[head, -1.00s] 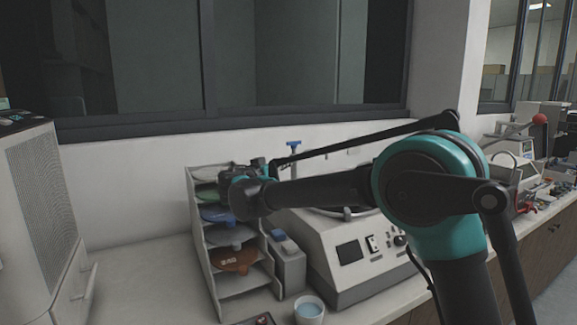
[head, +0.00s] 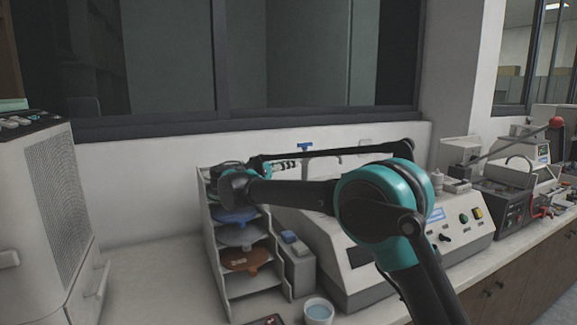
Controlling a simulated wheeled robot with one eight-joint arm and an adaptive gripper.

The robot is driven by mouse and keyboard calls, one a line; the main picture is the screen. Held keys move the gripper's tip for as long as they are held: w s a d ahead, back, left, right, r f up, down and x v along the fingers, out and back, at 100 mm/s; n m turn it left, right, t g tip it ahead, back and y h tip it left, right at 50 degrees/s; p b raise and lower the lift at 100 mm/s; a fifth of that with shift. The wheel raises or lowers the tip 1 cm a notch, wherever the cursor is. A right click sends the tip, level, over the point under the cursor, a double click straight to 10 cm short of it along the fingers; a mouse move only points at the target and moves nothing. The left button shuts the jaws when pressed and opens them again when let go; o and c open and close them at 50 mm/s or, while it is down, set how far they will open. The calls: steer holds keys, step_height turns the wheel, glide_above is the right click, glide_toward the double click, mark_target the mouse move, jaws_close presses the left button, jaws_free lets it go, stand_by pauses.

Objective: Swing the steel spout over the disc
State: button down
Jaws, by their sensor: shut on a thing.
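My gripper (head: 287,166) is at the left end of the steel spout (head: 336,157), behind my forearm. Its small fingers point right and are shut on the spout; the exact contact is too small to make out. The spout has a blue tap handle (head: 304,147) and stands behind the light grey machine (head: 330,240). My arm crosses in front of this machine and covers its top, so the disc there is hidden.
A rack (head: 210,255) of coloured discs stands left of the machine, close to my wrist. A grey box (head: 298,268) and a white cup of blue liquid (head: 318,311) are in front. A tall cabinet (head: 40,190) is at left. More bench equipment (head: 505,195) fills the right.

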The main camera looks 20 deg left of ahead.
steer(key=c, duration=1.4)
jaws_free()
steer(key=v, duration=1.2)
